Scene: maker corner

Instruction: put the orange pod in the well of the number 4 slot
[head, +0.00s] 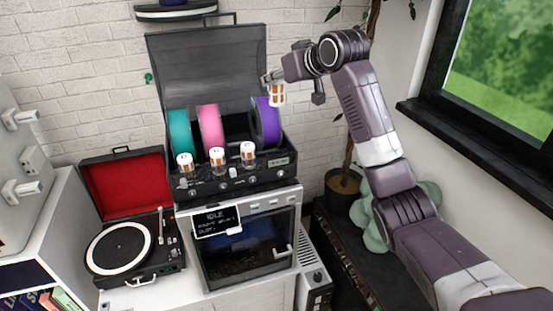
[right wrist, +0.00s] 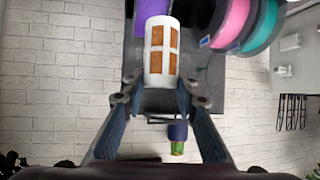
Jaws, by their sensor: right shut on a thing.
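The orange pod (head: 277,95), a white cage with orange showing through its windows, hangs in my right gripper (head: 270,78), above and behind the purple spool. In the right wrist view the pod (right wrist: 162,48) stands between the fingertips of the right gripper (right wrist: 160,88), which is shut on it. Below is the black multi-slot unit (head: 232,181). Three similar white-and-orange pods, left (head: 185,165), middle (head: 217,158) and right (head: 247,154), stand along its front. No pod shows at its right end; slot numbers and the well there are too small to make out. My left gripper is out of view.
Teal (head: 178,133), pink (head: 209,130) and purple (head: 266,122) spools stand in the unit, before its raised lid (head: 205,70). A printer (head: 248,250) with a display is below. A turntable (head: 122,248) is left; a potted plant (head: 343,187) is right.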

